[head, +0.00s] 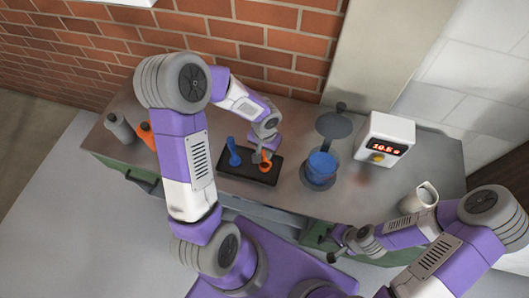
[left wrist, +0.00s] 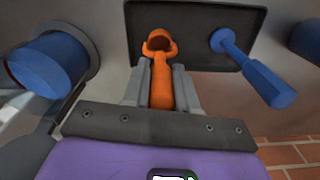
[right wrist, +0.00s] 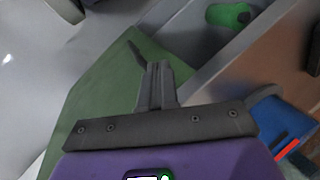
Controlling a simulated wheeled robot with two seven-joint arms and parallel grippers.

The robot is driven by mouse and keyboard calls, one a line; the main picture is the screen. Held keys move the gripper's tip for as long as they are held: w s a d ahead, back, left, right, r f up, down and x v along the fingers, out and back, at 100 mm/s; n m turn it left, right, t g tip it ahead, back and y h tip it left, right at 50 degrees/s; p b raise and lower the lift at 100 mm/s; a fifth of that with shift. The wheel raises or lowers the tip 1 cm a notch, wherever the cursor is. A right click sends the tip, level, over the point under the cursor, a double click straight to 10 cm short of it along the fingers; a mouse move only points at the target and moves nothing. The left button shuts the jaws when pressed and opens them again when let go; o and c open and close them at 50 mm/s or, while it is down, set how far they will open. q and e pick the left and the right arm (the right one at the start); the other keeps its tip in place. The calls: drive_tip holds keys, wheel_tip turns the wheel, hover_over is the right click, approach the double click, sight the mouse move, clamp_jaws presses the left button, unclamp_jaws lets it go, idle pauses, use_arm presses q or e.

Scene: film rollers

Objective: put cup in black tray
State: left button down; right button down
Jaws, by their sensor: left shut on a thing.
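The black tray (head: 232,182) lies on the steel counter, and it also shows in the left wrist view (left wrist: 200,58). My left gripper (head: 262,154) is shut on the handle of an orange scoop-like cup (head: 265,167). In the left wrist view the orange cup (left wrist: 160,43) has its round open end over the tray; I cannot tell whether it touches it. A blue round-ended tool (head: 233,153) stands at the tray's left part, its handle up. My right gripper (head: 338,248) is shut and empty by the counter's green front; its fingers (right wrist: 155,85) are together.
A blue container (head: 321,166) stands on a round base right of the tray, under a grey disc (head: 334,125). A white box with a lit display (head: 384,139), a pale cup (head: 418,197), a grey bottle (head: 119,128) and an orange item (head: 147,135) stand further out.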

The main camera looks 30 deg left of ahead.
use_arm(q)
drive_tip(key=shift+f, duration=0.6)
drive_tip(key=shift+f, duration=0.1)
drive_tip(key=c, duration=0.9)
unclamp_jaws()
